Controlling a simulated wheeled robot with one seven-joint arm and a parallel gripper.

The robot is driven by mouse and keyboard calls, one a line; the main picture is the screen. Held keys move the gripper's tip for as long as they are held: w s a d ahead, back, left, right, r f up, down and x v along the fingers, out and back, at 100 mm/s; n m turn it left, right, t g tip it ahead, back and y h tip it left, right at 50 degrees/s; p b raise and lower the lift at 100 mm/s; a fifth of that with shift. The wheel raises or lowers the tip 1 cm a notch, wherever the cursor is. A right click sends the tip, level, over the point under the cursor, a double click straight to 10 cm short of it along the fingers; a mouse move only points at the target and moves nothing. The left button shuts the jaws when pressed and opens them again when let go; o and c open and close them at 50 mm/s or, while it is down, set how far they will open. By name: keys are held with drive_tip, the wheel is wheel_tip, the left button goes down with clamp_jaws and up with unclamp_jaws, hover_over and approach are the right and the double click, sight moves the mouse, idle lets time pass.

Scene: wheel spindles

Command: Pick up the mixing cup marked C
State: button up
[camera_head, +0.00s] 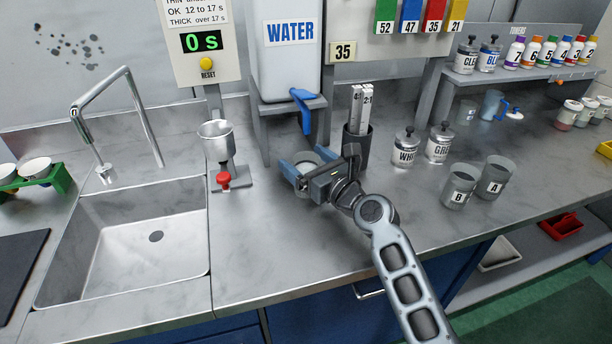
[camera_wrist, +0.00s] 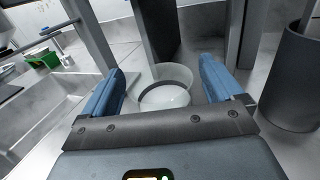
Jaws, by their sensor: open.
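My gripper (camera_head: 308,167) is open, low over the counter in front of the water dispenser's blue tap. A translucent grey cup (camera_head: 305,158) stands there, mostly hidden behind the gripper in the head view. In the wrist view the cup (camera_wrist: 165,74) is between the two open blue fingers, with gaps on both sides and a pale content or bottom inside. No letter shows on it, so I cannot tell whether it is C. Two other cups, marked B (camera_head: 459,188) and A (camera_head: 494,178), stand on the right counter.
The water tank (camera_head: 287,60) and its blue tap (camera_head: 302,108) are above the cup. A dark holder with measuring sticks (camera_head: 357,145) stands close to the right. A viscosity cup stand (camera_head: 218,150) and the sink (camera_head: 130,240) are left. The front counter is clear.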

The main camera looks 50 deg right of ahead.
drive_tip(key=shift+x, duration=1.05)
drive_tip(key=c, duration=1.2)
